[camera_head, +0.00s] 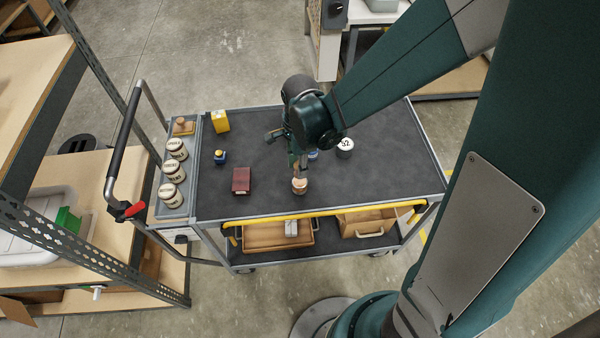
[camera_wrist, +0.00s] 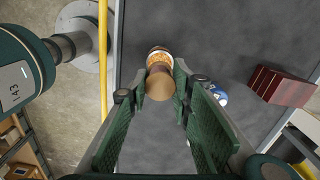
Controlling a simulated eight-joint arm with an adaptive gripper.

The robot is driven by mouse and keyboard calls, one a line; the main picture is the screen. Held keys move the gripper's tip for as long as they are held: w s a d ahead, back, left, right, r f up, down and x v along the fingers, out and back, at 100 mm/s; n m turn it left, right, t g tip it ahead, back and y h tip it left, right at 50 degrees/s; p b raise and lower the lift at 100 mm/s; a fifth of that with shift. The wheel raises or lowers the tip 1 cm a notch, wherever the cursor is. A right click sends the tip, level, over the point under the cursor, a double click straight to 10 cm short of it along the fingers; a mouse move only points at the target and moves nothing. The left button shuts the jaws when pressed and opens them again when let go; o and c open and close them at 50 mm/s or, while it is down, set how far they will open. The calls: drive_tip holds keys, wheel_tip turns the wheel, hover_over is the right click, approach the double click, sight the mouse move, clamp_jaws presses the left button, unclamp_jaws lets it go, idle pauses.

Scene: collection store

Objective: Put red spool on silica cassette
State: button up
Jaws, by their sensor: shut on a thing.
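The red spool (camera_head: 299,186), a small round piece with tan and orange-brown bands, is at my fingertips near the cart's front edge. In the wrist view the spool (camera_wrist: 160,82) is between the two green fingers of my gripper (camera_wrist: 157,88), which is shut on it. In the head view my gripper (camera_head: 299,167) is partly hidden by my arm. I cannot tell whether the spool touches the mat. A dark red box with a pale label (camera_head: 240,180), perhaps the silica cassette, lies flat to its left. The box also shows in the wrist view (camera_wrist: 282,86).
A small blue bottle (camera_head: 220,157) and a yellow block (camera_head: 220,121) stand farther left. A white-topped jar marked 52 (camera_head: 345,147) stands behind to the right. A yellow rail (camera_head: 325,213) runs along the front; the mat's right side is clear.

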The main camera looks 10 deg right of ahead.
drive_tip(key=shift+f, duration=2.1)
drive_tip(key=shift+f+b, duration=0.15)
drive_tip(key=shift+b, duration=0.25)
drive_tip(key=o, duration=0.8)
drive_tip(key=shift+r, duration=0.2)
drive_tip(key=shift+r+p, duration=0.85)
drive_tip(key=shift+r, duration=5.1)
